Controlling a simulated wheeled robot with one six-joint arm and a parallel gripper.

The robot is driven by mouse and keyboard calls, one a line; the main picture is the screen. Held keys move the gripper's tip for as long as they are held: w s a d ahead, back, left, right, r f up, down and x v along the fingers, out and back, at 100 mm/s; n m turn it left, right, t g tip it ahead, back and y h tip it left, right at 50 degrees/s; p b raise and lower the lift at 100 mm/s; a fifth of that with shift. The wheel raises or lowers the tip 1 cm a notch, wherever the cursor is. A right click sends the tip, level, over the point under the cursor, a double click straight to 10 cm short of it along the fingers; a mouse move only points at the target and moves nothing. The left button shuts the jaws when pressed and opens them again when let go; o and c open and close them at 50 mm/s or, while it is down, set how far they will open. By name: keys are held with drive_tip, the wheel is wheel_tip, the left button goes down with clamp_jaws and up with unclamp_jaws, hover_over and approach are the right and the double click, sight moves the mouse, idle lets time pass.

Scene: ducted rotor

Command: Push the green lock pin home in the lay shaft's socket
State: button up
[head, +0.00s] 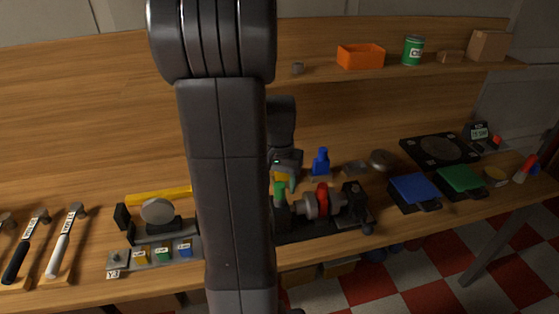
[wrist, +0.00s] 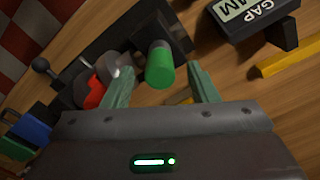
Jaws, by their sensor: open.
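In the wrist view the green lock pin (wrist: 160,66) stands with its round green end towards the camera, its grey shank running into a dark block. My gripper (wrist: 161,84) is open, with one pale green finger on each side of the pin and visible gaps between. How deep the pin sits is hard to tell. In the head view the pin (head: 279,188) shows just right of my arm, below my gripper (head: 284,172). The lay shaft (head: 322,203), grey with a red part, lies to the right of the pin on a dark base.
A labelled black gauge block (wrist: 245,15) and a yellow bar (wrist: 290,57) lie beside the fixture in the wrist view. In the head view a blue tray (head: 414,188) and a green tray (head: 460,180) are right. Hammers (head: 62,240) lie far left. My arm hides the bench middle.

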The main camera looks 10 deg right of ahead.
sight(280, 185)
wheel_tip(280, 185, up, 11)
drive_tip(key=shift+f, duration=0.1)
idle(0.4)
wheel_tip(280, 185, down, 14)
drive_tip(key=shift+r, duration=0.1)
drive_tip(key=shift+r+p, duration=0.35)
drive_tip(key=shift+r, duration=0.05)
idle(0.3)
